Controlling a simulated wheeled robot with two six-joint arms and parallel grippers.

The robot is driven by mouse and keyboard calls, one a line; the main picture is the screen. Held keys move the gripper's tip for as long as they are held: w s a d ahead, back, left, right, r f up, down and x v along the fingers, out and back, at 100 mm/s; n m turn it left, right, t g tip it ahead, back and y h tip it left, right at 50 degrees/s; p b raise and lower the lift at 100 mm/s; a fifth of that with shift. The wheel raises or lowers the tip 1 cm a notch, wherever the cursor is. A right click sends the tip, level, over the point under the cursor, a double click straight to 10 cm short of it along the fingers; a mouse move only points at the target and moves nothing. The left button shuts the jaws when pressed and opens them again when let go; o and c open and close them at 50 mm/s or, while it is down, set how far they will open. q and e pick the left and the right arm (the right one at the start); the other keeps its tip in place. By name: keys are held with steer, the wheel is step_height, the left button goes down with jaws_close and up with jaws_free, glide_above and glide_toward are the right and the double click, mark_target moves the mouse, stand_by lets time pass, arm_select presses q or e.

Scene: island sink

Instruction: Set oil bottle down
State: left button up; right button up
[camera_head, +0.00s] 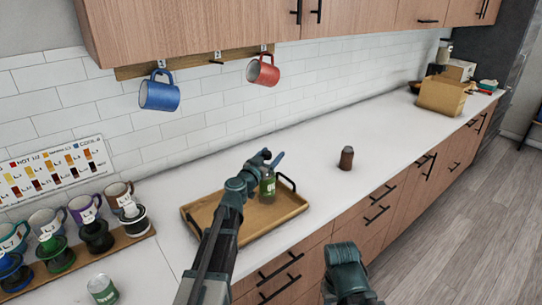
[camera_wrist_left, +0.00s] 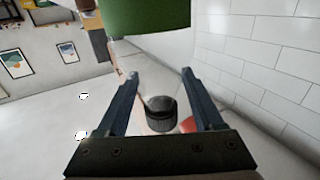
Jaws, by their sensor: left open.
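The oil bottle (camera_head: 267,188), green with a pale label, stands upright over the wooden tray (camera_head: 220,240) on the white counter, near the tray's right side. My left gripper (camera_head: 275,160) is at the top of the bottle in the head view, its jaws apart. In the left wrist view, a dark round cap (camera_wrist_left: 161,112) shows between the two open fingers; I cannot tell whether it belongs to the bottle. A green rounded shape (camera_wrist_left: 150,16) fills the top edge, close to the camera. A teal link of my right arm shows low in the head view; its gripper is out of frame.
A small brown jar (camera_head: 346,158) stands right of the tray. Mugs (camera_head: 86,210) and dark holders line a wooden board at left. A blue mug (camera_head: 159,92) and a red mug (camera_head: 263,71) hang above.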

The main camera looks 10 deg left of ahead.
arm_select(q)
steer(key=shift+r, duration=0.1)
steer(key=shift+s, duration=0.25)
steer(key=v, duration=1.1)
steer(key=shift+s, duration=0.25)
